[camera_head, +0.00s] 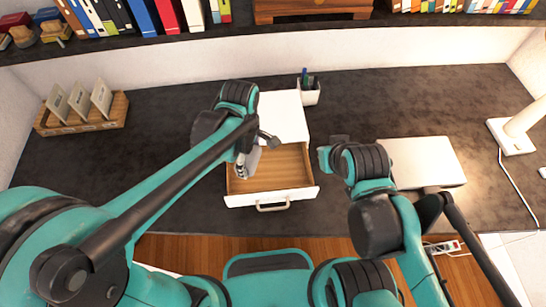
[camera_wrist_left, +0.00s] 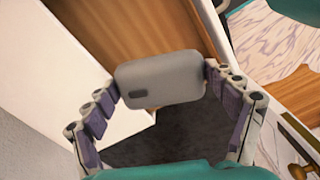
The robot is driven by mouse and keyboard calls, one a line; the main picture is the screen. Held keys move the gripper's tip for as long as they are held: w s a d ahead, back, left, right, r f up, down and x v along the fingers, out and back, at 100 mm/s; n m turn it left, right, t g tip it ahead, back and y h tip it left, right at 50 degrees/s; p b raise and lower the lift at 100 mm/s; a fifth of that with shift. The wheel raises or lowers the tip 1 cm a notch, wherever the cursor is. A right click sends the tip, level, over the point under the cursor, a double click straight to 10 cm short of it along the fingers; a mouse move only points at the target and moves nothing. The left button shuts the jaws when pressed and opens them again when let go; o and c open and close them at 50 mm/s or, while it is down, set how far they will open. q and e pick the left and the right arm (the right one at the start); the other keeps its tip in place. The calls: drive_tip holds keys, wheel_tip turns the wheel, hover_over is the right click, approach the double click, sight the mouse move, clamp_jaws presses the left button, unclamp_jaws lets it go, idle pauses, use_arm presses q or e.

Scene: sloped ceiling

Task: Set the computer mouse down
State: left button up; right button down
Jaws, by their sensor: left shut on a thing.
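The computer mouse (camera_wrist_left: 160,78) is a grey rounded block in the left wrist view. My left gripper (camera_head: 247,163) is shut on it, with one finger at each side. In the head view my left gripper hangs over the left part of an open wooden drawer (camera_head: 285,166) in a small white cabinet (camera_head: 284,117). The mouse is too small and covered there to make out clearly. The end of my right arm (camera_head: 329,155) is just right of the drawer; its fingers cannot be made out.
A wooden tray with cards (camera_head: 88,124) stands at the left. A closed white laptop-like slab (camera_head: 421,162) and a lamp base (camera_head: 512,137) are at the right. The dark desk (camera_head: 160,160) is clear between tray and cabinet.

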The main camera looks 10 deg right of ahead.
sight(249, 166)
use_arm(q)
drive_tip(key=f, duration=0.2)
drive_tip(key=f+b, duration=0.1)
drive_tip(key=f, duration=0.2)
drive_tip(key=shift+s+a, duration=0.15)
drive_tip(key=shift+a, duration=0.05)
drive_tip(key=shift+d+f+b, duration=0.1)
drive_tip(key=shift+f+b, duration=0.35)
drive_tip(key=shift+f, duration=0.15)
wheel_tip(249, 166, down, 3)
drive_tip(key=shift+f+b, duration=0.1)
drive_tip(key=shift+b, duration=0.45)
drive_tip(key=shift+f, duration=0.1)
drive_tip(key=o, duration=0.9)
